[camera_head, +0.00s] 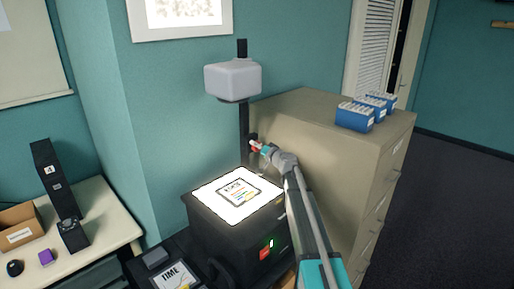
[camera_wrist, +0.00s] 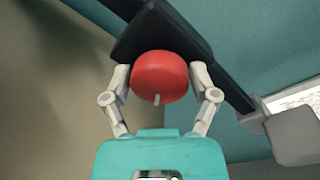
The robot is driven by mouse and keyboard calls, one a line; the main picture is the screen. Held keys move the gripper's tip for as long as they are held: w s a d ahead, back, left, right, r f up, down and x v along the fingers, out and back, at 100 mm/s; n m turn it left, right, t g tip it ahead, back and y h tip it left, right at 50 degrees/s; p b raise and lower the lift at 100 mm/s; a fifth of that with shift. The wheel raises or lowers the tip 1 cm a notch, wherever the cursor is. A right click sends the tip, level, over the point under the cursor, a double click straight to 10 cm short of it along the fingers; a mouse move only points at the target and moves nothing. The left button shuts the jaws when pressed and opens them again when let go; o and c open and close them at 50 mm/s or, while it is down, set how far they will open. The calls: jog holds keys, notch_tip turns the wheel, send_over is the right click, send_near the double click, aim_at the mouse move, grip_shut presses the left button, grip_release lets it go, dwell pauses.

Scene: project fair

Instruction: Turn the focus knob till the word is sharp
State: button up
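The overhead projector (camera_head: 237,240) has a lit stage (camera_head: 210,192) with a printed sheet on it. A dark post rises behind it to a grey head (camera_head: 232,79). The red focus knob (camera_wrist: 159,78) sits on a dark block on the post, with a pale mark at its lower edge; it is small in the head view (camera_head: 254,142). My gripper (camera_wrist: 160,72) has one finger on each side of the knob, and both tips appear to touch it. The wall screen (camera_head: 183,31) is cut off at the top; its visible grey patch is blurred and unreadable.
A beige filing cabinet (camera_head: 335,155) stands close right of my arm, with blue boxes (camera_head: 355,117) on top. A side table (camera_head: 95,240) at left holds a cardboard box (camera_head: 20,228) and small items. A sign reading TIME (camera_head: 172,278) lies in front.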

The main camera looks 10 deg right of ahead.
jog(key=c, duration=0.6)
jog(key=shift+o, duration=0.2)
jog(key=shift+m, duration=0.3)
jog(key=shift+m+g+p, duration=0.3)
jog(key=shift+m+p, duration=0.15)
jog(key=shift+m, duration=1.85)
jog(key=o, duration=1.1)
jog(key=shift+o, duration=0.2)
jog(key=shift+n, duration=0.4)
